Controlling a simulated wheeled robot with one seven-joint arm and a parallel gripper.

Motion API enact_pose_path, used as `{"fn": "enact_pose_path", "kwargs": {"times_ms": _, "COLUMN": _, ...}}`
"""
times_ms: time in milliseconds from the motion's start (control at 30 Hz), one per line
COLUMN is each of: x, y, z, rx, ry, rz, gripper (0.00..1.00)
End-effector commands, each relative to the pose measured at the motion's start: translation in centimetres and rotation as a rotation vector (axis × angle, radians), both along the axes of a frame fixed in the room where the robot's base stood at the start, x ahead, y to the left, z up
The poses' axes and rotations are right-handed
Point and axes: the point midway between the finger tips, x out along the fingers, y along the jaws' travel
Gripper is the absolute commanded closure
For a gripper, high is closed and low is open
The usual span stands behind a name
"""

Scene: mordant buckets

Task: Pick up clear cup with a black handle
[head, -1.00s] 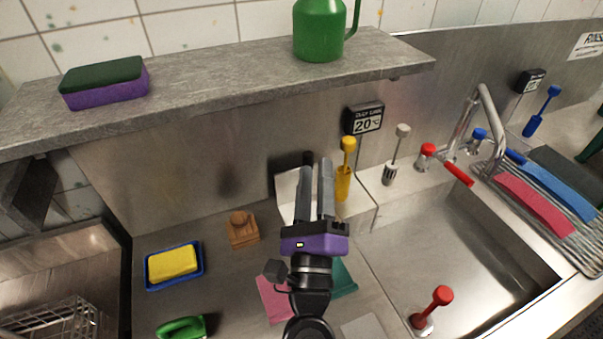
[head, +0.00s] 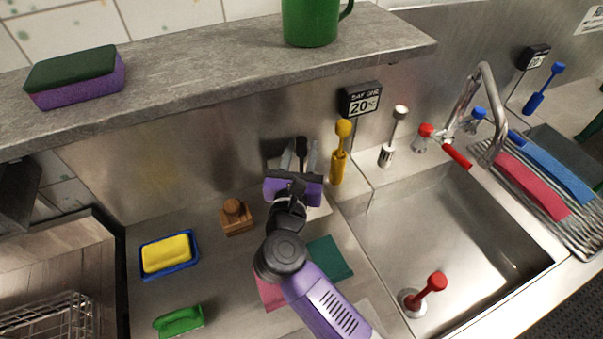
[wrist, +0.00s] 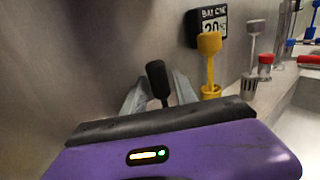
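The black handle (head: 301,148) stands upright against the back wall of the counter, just left of the yellow brush. It also shows in the wrist view (wrist: 157,78). The clear cup body is not distinguishable; my gripper and arm cover the area below the handle. My gripper (head: 300,160) is low over the counter, pointing toward the wall. In the wrist view its two fingers (wrist: 158,92) are apart, one on each side of the handle, with gaps visible between. I cannot tell whether the fingers touch anything.
The yellow brush (head: 339,155) stands close right of my gripper. A wooden block (head: 236,217), a yellow sponge in a blue tray (head: 168,254) and a green brush (head: 179,321) lie left. The grey shelf (head: 210,80) overhangs behind. The sink (head: 450,245) is at right.

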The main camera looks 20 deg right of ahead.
Motion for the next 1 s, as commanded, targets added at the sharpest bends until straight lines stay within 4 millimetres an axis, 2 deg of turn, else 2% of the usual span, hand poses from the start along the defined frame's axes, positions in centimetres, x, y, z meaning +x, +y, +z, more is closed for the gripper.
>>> {"fn": "enact_pose_path", "kwargs": {"times_ms": 33, "x": 0.8, "y": -0.5, "z": 0.5, "rx": -0.001, "ry": 0.000, "rz": -0.003, "gripper": 0.66}}
{"fn": "enact_pose_path", "kwargs": {"times_ms": 200, "x": 2.5, "y": -1.6, "z": 0.3, "rx": -0.002, "ry": -0.001, "rz": -0.001, "gripper": 0.66}}
{"fn": "enact_pose_path", "kwargs": {"times_ms": 500, "x": 3.0, "y": -1.8, "z": 0.1, "rx": -0.002, "ry": 0.000, "rz": 0.000, "gripper": 0.66}}
{"fn": "enact_pose_path", "kwargs": {"times_ms": 533, "x": 3.0, "y": -1.8, "z": 0.1, "rx": -0.002, "ry": 0.000, "rz": 0.000, "gripper": 0.68}}
{"fn": "enact_pose_path", "kwargs": {"times_ms": 700, "x": 3.0, "y": -1.8, "z": 0.1, "rx": -0.002, "ry": 0.000, "rz": 0.000, "gripper": 1.00}}
{"fn": "enact_pose_path", "kwargs": {"times_ms": 1000, "x": 3.0, "y": -1.8, "z": 0.1, "rx": -0.002, "ry": 0.000, "rz": 0.000, "gripper": 1.00}}
